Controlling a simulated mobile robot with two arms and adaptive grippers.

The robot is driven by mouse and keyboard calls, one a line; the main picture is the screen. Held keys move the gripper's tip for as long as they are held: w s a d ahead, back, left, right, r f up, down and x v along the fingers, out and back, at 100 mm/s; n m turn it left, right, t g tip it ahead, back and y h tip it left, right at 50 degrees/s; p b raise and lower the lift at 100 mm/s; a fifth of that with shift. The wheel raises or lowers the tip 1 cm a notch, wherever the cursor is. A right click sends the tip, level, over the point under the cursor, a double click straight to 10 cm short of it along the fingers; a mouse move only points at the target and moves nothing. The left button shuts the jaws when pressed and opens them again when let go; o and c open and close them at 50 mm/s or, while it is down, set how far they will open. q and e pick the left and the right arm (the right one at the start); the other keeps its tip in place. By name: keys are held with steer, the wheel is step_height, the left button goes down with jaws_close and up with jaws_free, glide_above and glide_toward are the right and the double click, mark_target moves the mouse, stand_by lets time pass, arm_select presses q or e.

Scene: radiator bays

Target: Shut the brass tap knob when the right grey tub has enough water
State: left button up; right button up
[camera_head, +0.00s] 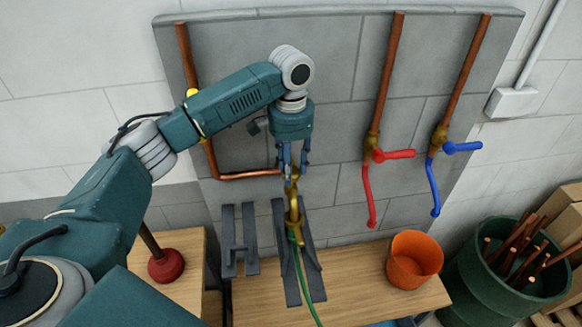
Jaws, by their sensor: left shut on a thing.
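My left gripper (290,168) reaches down from above and is shut on the brass tap knob (291,180), which is mostly hidden between the fingers. The brass tap body (294,215) hangs just below, at the end of a copper pipe. A thin green hose (302,275) runs from the tap down past the picture's bottom edge. I see no grey tub in this view, so no water level shows. My right gripper is not in view.
Two dark grey racks (239,243) stand on the wooden bench (345,285) below the tap. An orange bucket (414,258) stands at the bench's right. Red (394,154) and blue (462,147) taps are on the wall. A red plunger (166,266) is at left, a green bin (490,290) at right.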

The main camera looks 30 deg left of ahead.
arm_select(q)
steer(key=shift+w+r+m, duration=0.15)
steer(key=shift+r+m, duration=0.05)
steer(key=shift+m, duration=0.9)
steer(key=o, duration=1.2)
steer(key=shift+c, duration=0.2)
steer(key=shift+f, duration=0.1)
step_height(320, 180, up, 12)
